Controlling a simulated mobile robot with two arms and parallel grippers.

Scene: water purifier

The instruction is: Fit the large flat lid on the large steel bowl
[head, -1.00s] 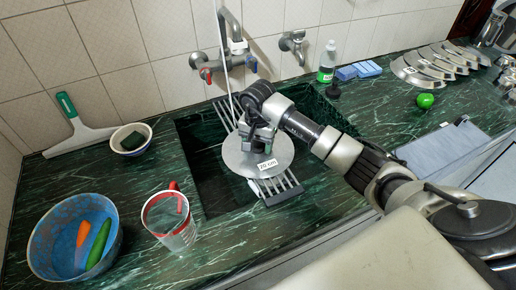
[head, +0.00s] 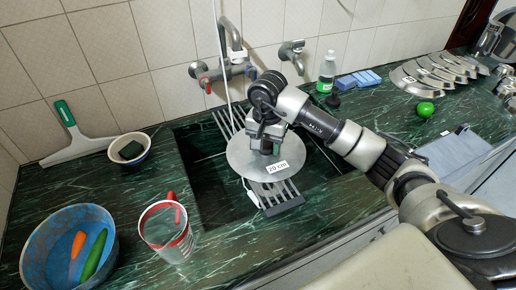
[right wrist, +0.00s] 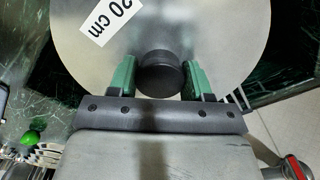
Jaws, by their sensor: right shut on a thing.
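The large flat lid (head: 240,160) is a round grey metal disc with a "20 cm" label. It is held roughly level over the sink. My right gripper (head: 268,148) is shut on the lid's black knob (right wrist: 160,75), with a green finger pad on each side of it in the right wrist view. A large steel vessel (head: 498,38) is cut off at the far right back corner; I cannot tell whether it is the large steel bowl. My left gripper is not in view.
A slatted rack (head: 282,197) spans the dark sink under the lid. A measuring jug (head: 165,235) and a blue bowl (head: 40,250) with vegetables stand left. The tap (head: 232,50) stands behind.

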